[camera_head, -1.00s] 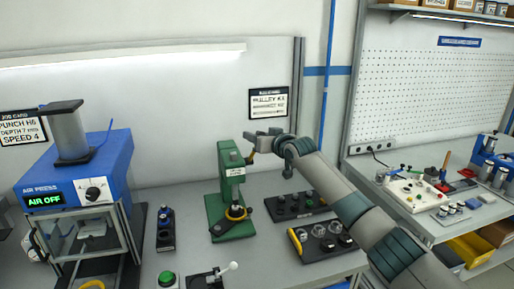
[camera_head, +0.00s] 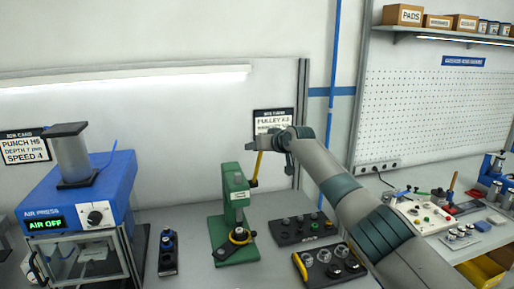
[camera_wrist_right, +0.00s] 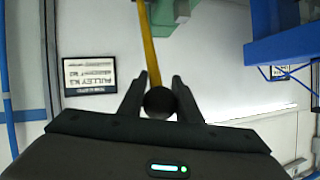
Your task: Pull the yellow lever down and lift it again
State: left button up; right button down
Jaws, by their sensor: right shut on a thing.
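The yellow lever (camera_head: 257,168) stands nearly upright at the right side of the green arbor press (camera_head: 235,203), its top leaning slightly right. My right gripper (camera_head: 260,138) is at the upper end of the lever, above the press head. In the right wrist view the gripper (camera_wrist_right: 160,100) is shut on the dark ball knob (camera_wrist_right: 160,103) of the lever, with one finger on each side. The yellow shaft (camera_wrist_right: 149,45) runs away from the knob there. My left gripper is not in view.
The blue air press (camera_head: 75,200), reading AIR OFF, stands at left. A small black control box (camera_head: 168,252) is left of the green press. Black trays with parts (camera_head: 303,229) (camera_head: 328,264) lie right of it, under my right arm. A second bench with tools is at far right.

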jog(key=shift+w+r, duration=0.1)
jog(key=shift+r, duration=0.3)
jog(key=c, duration=1.5)
grip_release()
jog(key=shift+c, duration=0.2)
jog(key=shift+o, duration=1.2)
jog(key=shift+w+f, duration=0.1)
jog(key=shift+a+f, duration=0.1)
jog(key=shift+f, duration=0.1)
jog(key=shift+s+d, duration=0.2)
